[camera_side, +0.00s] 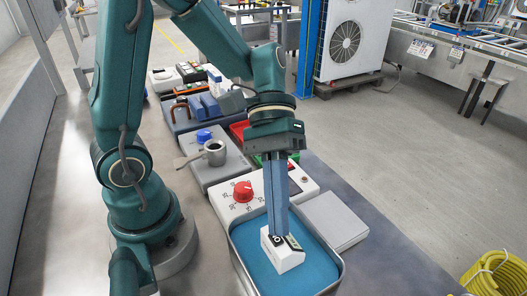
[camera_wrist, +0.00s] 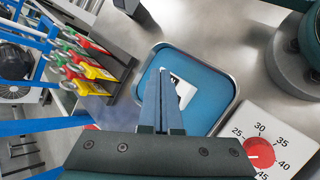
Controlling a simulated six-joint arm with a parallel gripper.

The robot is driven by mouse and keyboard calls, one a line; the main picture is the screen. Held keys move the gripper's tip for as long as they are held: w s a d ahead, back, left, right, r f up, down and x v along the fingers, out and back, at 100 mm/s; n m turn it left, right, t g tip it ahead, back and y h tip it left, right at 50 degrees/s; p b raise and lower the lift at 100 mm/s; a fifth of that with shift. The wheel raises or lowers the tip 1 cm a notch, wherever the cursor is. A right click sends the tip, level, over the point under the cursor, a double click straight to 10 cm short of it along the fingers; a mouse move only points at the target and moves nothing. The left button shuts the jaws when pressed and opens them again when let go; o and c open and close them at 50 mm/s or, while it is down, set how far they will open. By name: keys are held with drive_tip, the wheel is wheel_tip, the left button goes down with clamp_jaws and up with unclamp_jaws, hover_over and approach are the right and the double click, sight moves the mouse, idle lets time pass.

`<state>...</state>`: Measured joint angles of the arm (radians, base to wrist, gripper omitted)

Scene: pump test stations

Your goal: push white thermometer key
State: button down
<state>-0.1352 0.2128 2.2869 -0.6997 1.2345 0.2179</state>
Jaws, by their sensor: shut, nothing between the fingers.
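The white thermometer (camera_side: 285,258) is a small block with dark patches on its top, standing in a blue-floored tray (camera_side: 245,270). In the wrist view it shows as a white patch (camera_wrist: 184,88), mostly hidden behind my fingers. My gripper (camera_side: 280,233) is shut and empty, pointing down with its fingertips at the thermometer's top. It also shows in the wrist view (camera_wrist: 166,74). I cannot tell whether the tips touch the key, and the key itself is not clearly made out.
A white dial box with a red knob (camera_side: 243,191) adjoins the tray; its numbered scale shows in the wrist view (camera_wrist: 260,152). A grey block (camera_side: 335,220) lies right of the tray. Coloured padlocks (camera_wrist: 88,58) hang at left.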

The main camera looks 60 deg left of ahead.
drive_tip(key=shift+f, duration=0.15)
idle(0.4)
drive_tip(key=shift+f, duration=0.45)
idle(0.3)
drive_tip(key=shift+r, duration=0.6)
drive_tip(key=shift+r, duration=0.1)
drive_tip(key=shift+r, duration=2.9)
